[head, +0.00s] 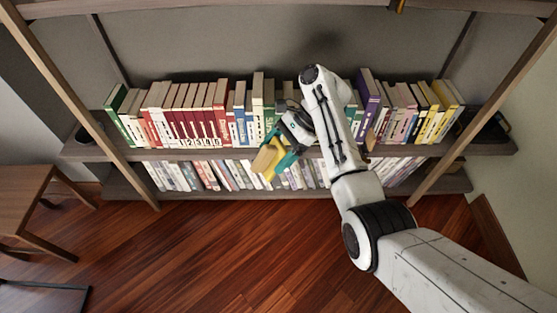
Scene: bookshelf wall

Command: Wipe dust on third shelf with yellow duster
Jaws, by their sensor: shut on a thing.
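My gripper (279,152), with teal fingers, is in front of the book-filled shelf (100,150), left of my forearm. It is shut on the yellow duster (266,158), whose tan and yellow body shows at the fingers. The duster is at about the height of the shelf's front edge in the picture. I cannot tell whether it touches the shelf or the books. My arm hides part of the shelf and some books. I cannot make out any dust.
A row of books (185,112) stands along this shelf, and more books (200,175) stand on a lower shelf (240,192). A dark round object (85,135) sits at the left end. A wooden stool (35,195) stands left on the clear wooden floor (250,250). Slanted uprights flank the shelves.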

